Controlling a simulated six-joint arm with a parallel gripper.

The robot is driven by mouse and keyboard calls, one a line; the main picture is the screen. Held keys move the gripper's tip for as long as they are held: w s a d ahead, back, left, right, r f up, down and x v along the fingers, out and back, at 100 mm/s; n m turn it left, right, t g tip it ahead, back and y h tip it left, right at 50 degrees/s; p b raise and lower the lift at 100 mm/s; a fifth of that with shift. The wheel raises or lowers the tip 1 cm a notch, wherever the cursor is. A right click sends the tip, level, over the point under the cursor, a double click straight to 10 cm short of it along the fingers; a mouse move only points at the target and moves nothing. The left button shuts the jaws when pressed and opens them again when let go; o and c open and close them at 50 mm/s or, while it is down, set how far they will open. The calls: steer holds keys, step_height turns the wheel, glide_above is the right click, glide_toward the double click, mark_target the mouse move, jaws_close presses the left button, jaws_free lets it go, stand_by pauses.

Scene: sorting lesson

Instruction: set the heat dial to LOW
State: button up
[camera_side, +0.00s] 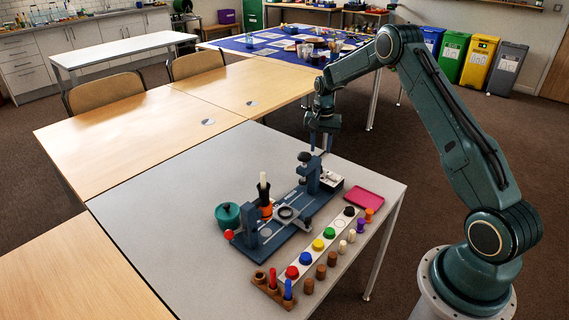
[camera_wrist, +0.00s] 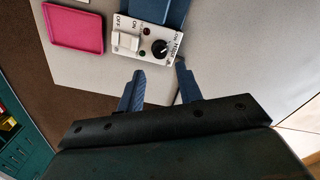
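The heat dial (camera_wrist: 159,47) is a round black knob on a small white control box (camera_wrist: 128,42). Lettering runs beside it, and a light pointer mark shows on the knob, but I cannot read its setting surely. The box also has a pale ON/OFF switch (camera_wrist: 123,41) and a small dark red light. In the side view the box (camera_side: 335,187) stands at the far end of the blue-grey rig. My gripper (camera_wrist: 160,73) is open and empty, its blue fingers apart near the dial in the wrist picture. In the side view my gripper (camera_side: 322,143) hangs above the table, behind the box.
A magenta tray (camera_side: 357,201) lies right of the box. The blue-grey rig (camera_side: 283,222) holds a clamp post, a ring and a candle-like piece. A green pot (camera_side: 229,215), a strip of coloured knobs (camera_side: 310,254) and several pegs stand nearby. The grey table's left side is clear.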

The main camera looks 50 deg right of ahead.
step_height(320, 180, up, 6)
steer(key=shift+r, duration=0.15)
stand_by(0.3)
steer(key=s+a+r+n+t, duration=0.1)
steer(key=s+a+r+n, duration=0.2)
steer(key=s+a+r, duration=0.5)
steer(key=s+a+r+n+t, duration=0.25)
steer(key=s+a+r, duration=0.25)
steer(key=a+r, duration=0.55)
steer(key=s+a+n+t, duration=0.1)
steer(key=s+a+n, duration=0.2)
steer(key=s, duration=0.7)
steer(key=s+a+n+t, duration=0.1)
steer(key=s+a+n, duration=0.3)
steer(key=s, duration=0.6)
steer(key=shift+a+r, duration=0.35)
steer(key=shift+r, duration=0.05)
